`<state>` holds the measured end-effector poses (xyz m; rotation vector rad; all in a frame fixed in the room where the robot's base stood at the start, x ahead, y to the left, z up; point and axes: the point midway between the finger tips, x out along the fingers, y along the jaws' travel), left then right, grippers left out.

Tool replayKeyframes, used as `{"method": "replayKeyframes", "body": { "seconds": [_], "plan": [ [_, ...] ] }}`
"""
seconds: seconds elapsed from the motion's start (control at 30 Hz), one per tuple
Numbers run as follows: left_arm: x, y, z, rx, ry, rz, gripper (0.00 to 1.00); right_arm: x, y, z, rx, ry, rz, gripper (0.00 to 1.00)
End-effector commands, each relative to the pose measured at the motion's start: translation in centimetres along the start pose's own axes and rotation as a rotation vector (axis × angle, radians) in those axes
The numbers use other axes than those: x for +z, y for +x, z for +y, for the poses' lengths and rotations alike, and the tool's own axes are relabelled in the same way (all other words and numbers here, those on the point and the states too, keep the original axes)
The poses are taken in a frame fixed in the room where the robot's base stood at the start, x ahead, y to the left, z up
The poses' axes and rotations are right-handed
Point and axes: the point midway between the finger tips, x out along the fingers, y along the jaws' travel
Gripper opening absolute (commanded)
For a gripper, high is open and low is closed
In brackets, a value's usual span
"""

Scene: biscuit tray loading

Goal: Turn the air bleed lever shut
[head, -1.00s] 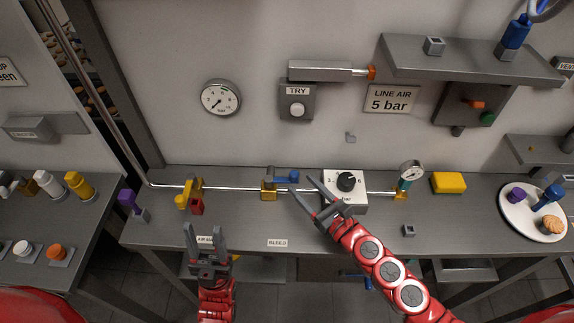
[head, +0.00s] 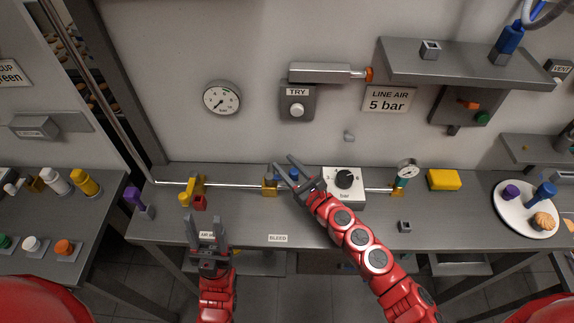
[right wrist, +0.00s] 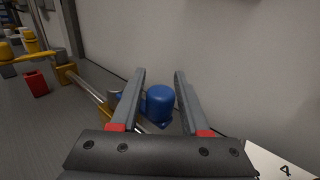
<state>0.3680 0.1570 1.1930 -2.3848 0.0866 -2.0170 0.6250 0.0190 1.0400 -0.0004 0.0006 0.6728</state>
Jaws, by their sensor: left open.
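The air bleed lever is blue (head: 294,174) and sits on a brass valve body (head: 268,187) in the pipe, above the BLEED label (head: 278,238). In the head view my right gripper partly covers it. My right gripper (head: 281,161) is open over the lever. In the right wrist view the lever's rounded blue end (right wrist: 160,103) shows between the open fingers (right wrist: 160,72); I cannot tell whether they touch it. My left gripper (head: 205,218) is open and empty at the bench's front edge, near the AIR label.
A white regulator box with a black knob (head: 344,179) stands just right of my right gripper.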

Motion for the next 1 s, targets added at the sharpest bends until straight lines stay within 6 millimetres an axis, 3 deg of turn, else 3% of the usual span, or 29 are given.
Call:
{"method": "replayKeyframes", "body": {
  "seconds": [0.03, 0.23, 1.0],
  "plan": [
    [0.00, 0.00, 0.00, 0.000, 0.000, 0.000, 0.50, 0.01, 0.00, -0.01, 0.000, 0.000, 0.000, 0.35],
    [0.00, 0.00, 0.00, 0.000, 0.000, 0.000, 0.50, 0.03, -0.01, -0.02, 0.000, 0.000, 0.000, 0.00],
    [0.00, 0.01, 0.00, 0.000, 0.000, 0.000, 0.50, 0.08, 0.00, -0.02, 0.000, 0.000, -0.001, 0.00]
  ]
}}
